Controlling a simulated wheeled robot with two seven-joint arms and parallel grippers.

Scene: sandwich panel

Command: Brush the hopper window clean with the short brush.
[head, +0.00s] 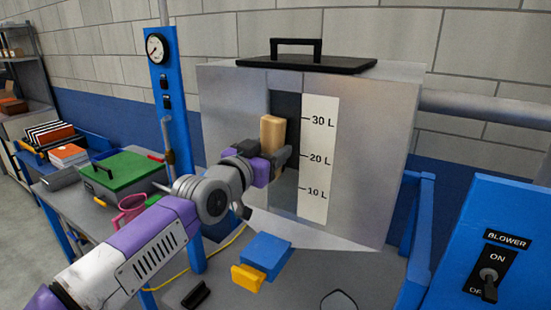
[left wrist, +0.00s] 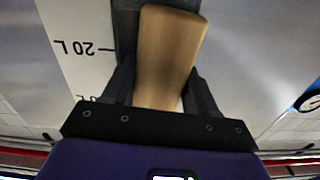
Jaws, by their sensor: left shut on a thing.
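The hopper (head: 230,110) is a grey metal box with a dark, narrow upright window (head: 291,102) beside a white scale strip (head: 320,150) marked 10, 20 and 30 L. My left gripper (head: 275,158) is shut on the short brush (head: 271,130), a tan wooden block, in front of the window near the 20 L mark. The left wrist view shows the brush (left wrist: 170,50) between both fingers, with the scale upside down beside it. Its bristles are hidden, and I cannot tell whether it touches the window. My right gripper is not in view.
A blue post with a gauge (head: 156,48) stands left of the hopper. A blue block with a yellow end (head: 265,252) lies below it. A blower switch panel (head: 490,265) is at right. A green-lidded box (head: 125,172) and pink mug (head: 128,210) stand at left.

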